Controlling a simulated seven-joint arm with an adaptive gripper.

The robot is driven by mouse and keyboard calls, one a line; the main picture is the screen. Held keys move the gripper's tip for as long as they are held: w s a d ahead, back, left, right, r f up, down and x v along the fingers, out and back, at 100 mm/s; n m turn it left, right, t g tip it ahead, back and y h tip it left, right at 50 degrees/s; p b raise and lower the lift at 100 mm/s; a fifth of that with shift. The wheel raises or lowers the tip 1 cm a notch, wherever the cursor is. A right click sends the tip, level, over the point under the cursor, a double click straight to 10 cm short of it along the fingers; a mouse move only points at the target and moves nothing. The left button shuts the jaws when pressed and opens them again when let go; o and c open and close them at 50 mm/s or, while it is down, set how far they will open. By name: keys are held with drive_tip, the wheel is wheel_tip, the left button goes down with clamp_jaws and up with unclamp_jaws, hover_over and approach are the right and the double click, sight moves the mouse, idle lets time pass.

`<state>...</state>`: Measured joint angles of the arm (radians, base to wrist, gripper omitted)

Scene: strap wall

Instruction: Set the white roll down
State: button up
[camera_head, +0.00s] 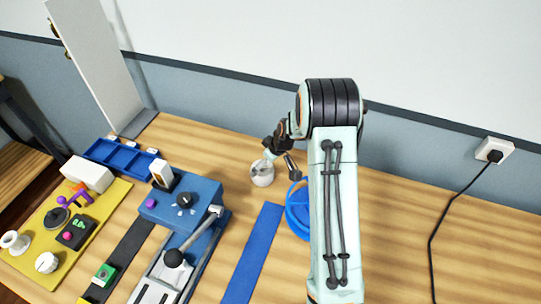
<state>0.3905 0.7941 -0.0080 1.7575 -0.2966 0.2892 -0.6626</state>
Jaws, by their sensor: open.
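The white roll (262,176) appears to rest on the wooden table, left of my arm. My gripper (279,161) is open, with its fingers just above and right of the roll. One fingertip overlaps the roll's top edge in this view; I cannot tell if it touches. The far side of the roll is hidden.
A blue round tray (293,213) stands partly behind my arm. A blue strip (257,250) lies in front. A blue machine with a lever (192,204), a blue tray (119,156) and a yellow mat (118,193) with several objects are left.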

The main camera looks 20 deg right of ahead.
drive_tip(key=s+a+r+m+g, duration=0.1)
drive_tip(key=s+a+r, duration=0.3)
drive_tip(key=s+r, duration=0.35)
drive_tip(key=s+a+r+g, duration=0.1)
drive_tip(key=s+a+r, duration=0.4)
drive_tip(key=s+r, duration=0.3)
drive_tip(key=s+a+r+m+g, duration=0.1)
drive_tip(key=s+a, duration=0.1)
drive_tip(key=s, duration=0.6)
drive_tip(key=s+a+r+m+g+h, duration=0.1)
drive_tip(key=s+r, duration=0.1)
drive_tip(key=s, duration=0.6)
drive_tip(key=shift+s+a, duration=0.3)
drive_tip(key=shift+a, duration=0.1)
